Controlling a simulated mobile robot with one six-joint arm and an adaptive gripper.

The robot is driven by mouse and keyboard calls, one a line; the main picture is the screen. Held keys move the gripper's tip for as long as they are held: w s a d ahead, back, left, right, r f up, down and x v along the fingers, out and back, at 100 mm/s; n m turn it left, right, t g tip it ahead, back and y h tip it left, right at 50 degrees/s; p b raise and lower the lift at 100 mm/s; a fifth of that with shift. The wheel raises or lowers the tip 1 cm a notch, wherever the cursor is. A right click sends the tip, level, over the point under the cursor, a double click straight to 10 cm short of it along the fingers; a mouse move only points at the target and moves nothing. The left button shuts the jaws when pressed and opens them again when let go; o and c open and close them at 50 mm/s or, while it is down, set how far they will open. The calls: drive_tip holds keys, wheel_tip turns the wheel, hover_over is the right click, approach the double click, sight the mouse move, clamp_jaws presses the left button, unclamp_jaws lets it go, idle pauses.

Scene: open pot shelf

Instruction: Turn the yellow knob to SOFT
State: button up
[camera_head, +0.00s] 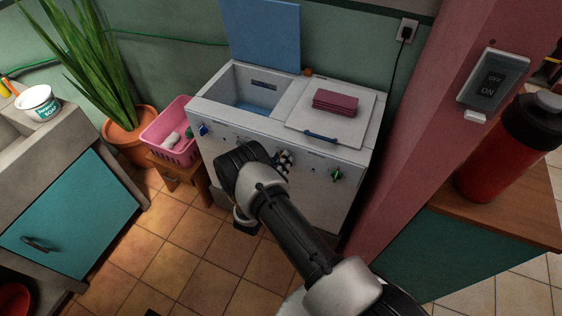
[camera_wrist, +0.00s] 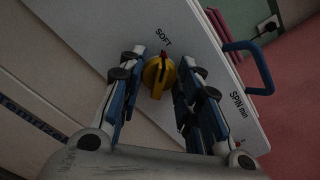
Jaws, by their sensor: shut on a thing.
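The yellow knob (camera_wrist: 157,76) sits on the white front panel of the washing machine (camera_head: 235,147). In the wrist view a small red mark at its upper end faces the printed word SOFT (camera_wrist: 164,36). My gripper (camera_wrist: 161,77) has one finger on each side of the knob and is shut on it. In the head view my gripper (camera_head: 284,161) is at the middle of the machine's front, and the yellow knob is hidden there by my gripper and arm.
A blue knob (camera_head: 203,129) is at the panel's left and a green knob (camera_head: 336,175) at its right. A blue handle (camera_head: 320,137) sticks out from the lid above. A pink basket (camera_head: 168,147) stands left of the machine. A pink post (camera_head: 424,110) rises at right.

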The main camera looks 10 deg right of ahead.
drive_tip(key=shift+n, duration=0.6)
drive_tip(key=o, duration=1)
drive_tip(key=shift+o, duration=0.2)
drive_tip(key=v, duration=1.2)
